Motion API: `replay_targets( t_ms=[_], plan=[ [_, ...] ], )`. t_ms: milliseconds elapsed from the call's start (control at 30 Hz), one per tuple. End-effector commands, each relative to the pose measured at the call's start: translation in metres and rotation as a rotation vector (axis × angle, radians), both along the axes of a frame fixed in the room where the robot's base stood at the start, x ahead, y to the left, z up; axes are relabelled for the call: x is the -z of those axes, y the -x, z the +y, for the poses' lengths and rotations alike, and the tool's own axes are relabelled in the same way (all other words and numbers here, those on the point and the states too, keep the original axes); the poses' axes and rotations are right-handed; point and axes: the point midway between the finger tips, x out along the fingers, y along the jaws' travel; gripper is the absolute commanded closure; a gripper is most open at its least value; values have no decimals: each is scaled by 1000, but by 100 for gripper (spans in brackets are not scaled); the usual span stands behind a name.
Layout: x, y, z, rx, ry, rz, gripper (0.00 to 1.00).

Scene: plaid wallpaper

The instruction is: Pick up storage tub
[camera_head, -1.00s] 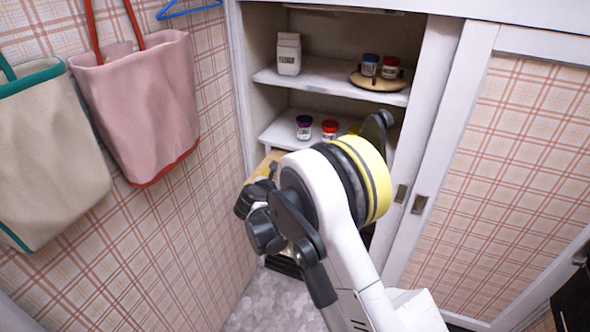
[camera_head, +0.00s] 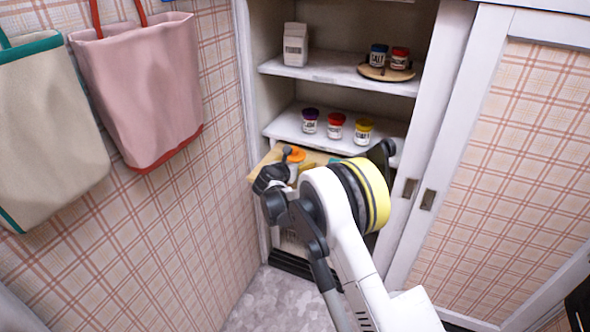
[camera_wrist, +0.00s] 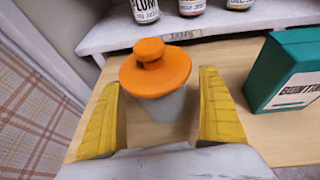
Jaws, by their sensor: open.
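The storage tub is most likely the container with an orange knobbed lid (camera_wrist: 155,72) and a pale grey body, standing on a wooden shelf. In the wrist view it is between and just beyond the two yellow fingers of my gripper (camera_wrist: 160,115), which is open and holds nothing. The fingers stand to the left and right of its body; I cannot tell whether they touch it. In the head view the orange lid (camera_head: 295,154) shows behind my wrist, and the tub's lower part is hidden.
A green box (camera_wrist: 287,72) stands right of the tub on the wooden shelf (camera_wrist: 235,122). A white shelf with several jars (camera_head: 335,127) is above. The plaid wall (camera_head: 215,200) is close on the left. Higher up are a carton (camera_head: 295,45) and a round board with two jars.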

Motion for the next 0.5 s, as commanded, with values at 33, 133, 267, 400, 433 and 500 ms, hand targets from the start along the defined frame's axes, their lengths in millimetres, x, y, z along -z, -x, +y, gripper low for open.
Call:
replay_targets(
  t_ms=[33,133,267,400,433,500],
  plan=[
    [-1,0,0,0,0,0,12],
    [-1,0,0,0,0,0,12],
    [-1,0,0,0,0,0,51],
    [-1,0,0,0,0,0,70],
    [-1,0,0,0,0,0,70],
    [-1,1,0,0,0,0,70]
  ],
)
